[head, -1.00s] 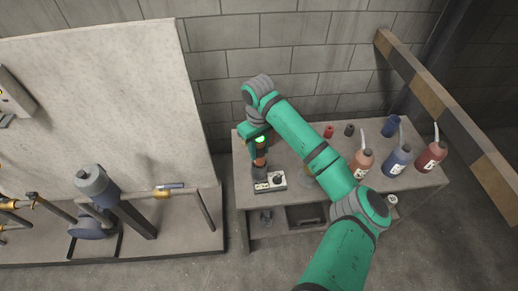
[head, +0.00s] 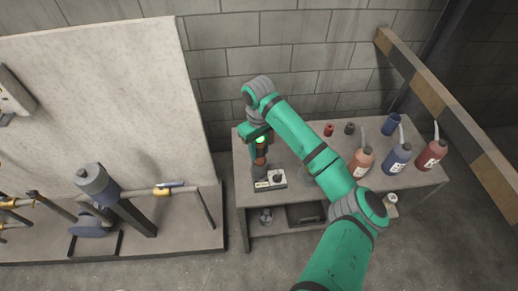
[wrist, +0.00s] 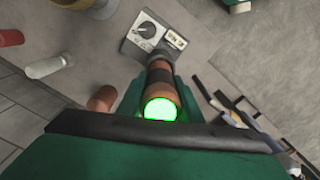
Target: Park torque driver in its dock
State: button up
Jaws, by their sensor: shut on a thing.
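The torque driver (head: 261,160) is an orange-brown cylinder with a dark band and a glowing green top. It also shows in the wrist view (wrist: 160,80), pointing away from the camera. My gripper (head: 258,143) is shut on it and holds it about upright over the left part of the dock. The dock (head: 276,181) is a small grey box with a dial and a label, on the table; it also shows in the wrist view (wrist: 148,30). The driver's lower end meets the dark cup of the dock (head: 259,173); how deep it sits is hidden.
The grey table (head: 240,160) also bears bottles with spouts (head: 397,160), a red cup (head: 328,130), a dark cup (head: 349,129) and a blue cup (head: 391,124). A striped beam (head: 440,105) runs along the right. A pipe stand (head: 130,215) and panel are at left.

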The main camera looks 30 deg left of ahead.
jog(key=shift+f, duration=0.75)
dwell(0.8)
jog(key=o, duration=1.3)
jog(key=shift+c, duration=0.2)
notch_tip(320, 180, up, 11)
jog(key=shift+a+f, duration=0.1)
